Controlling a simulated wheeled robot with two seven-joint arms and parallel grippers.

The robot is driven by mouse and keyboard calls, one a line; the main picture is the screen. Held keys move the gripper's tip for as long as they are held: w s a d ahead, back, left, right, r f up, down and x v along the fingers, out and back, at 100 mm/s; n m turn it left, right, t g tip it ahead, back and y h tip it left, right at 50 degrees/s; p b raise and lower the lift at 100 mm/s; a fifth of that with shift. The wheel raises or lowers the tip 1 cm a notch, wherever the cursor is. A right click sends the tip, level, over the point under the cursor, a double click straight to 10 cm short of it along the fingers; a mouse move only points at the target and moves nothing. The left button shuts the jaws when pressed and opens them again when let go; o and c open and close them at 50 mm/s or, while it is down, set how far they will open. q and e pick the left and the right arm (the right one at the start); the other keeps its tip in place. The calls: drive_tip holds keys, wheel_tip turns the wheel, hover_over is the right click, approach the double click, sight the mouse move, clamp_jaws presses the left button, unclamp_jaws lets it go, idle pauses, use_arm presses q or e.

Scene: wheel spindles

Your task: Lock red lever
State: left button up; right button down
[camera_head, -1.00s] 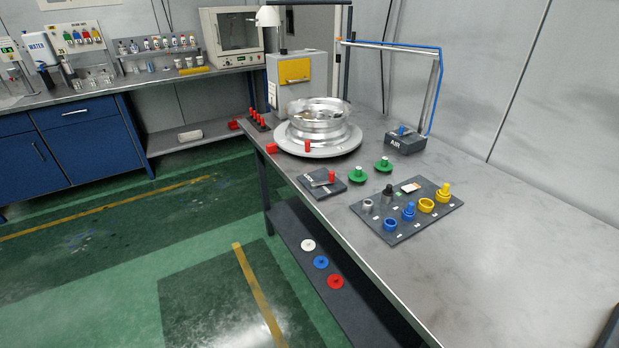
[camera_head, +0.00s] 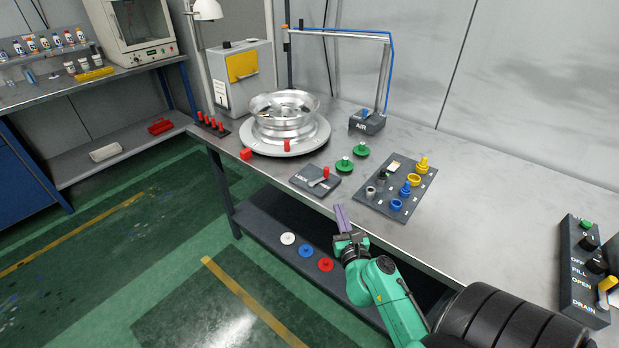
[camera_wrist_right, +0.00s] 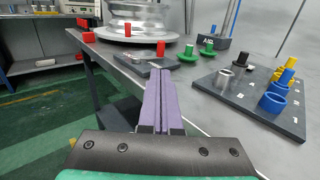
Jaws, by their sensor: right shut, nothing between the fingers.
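The red lever (camera_head: 326,172) is a short red knob on a grey arm, on a dark plate marked LOCK (camera_head: 304,180) near the table's front edge. It also shows in the right wrist view as a red knob (camera_wrist_right: 161,48) just beyond my fingertips. My right gripper (camera_head: 341,212) is at the table's front edge, in front of the lock plate and apart from it in the head view. Its purple fingers (camera_wrist_right: 161,98) are together, with nothing between them. My left gripper is not in view.
A metal wheel (camera_head: 284,115) sits on a round base (camera_head: 262,143) behind the lock plate. Green knobs (camera_head: 344,164) stand beside it. A dark board with blue and yellow parts (camera_head: 375,205) is to the right. A valve panel (camera_head: 578,285) is at far right. The table's right middle is clear.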

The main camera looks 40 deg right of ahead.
sight(327, 173)
drive_tip(key=x, duration=1.4)
drive_tip(key=shift+d+p, duration=0.15)
drive_tip(key=shift+p, duration=0.25)
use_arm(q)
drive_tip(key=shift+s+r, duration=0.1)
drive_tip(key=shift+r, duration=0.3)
